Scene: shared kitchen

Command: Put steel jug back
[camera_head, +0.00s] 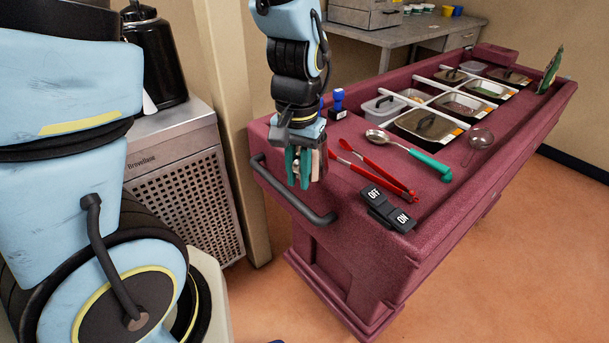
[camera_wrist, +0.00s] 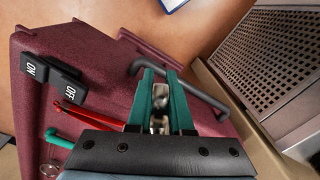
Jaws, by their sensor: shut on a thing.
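My gripper (camera_head: 304,170) has green fingers and hangs at the near left end of the maroon cart, by the dark handle bar. In the wrist view the fingers (camera_wrist: 160,92) are closed on a shiny metal piece (camera_wrist: 160,108), which I take to be the steel jug. No other steel jug is visible.
The maroon cart (camera_head: 393,238) carries red tongs (camera_head: 375,172), a green-handled ladle (camera_head: 408,149), an ON/OFF block (camera_head: 388,208), a blue stamp (camera_head: 338,104) and several food pans. A perforated metal machine (camera_head: 190,165) with a black container (camera_head: 155,55) stands left, beside a wall post.

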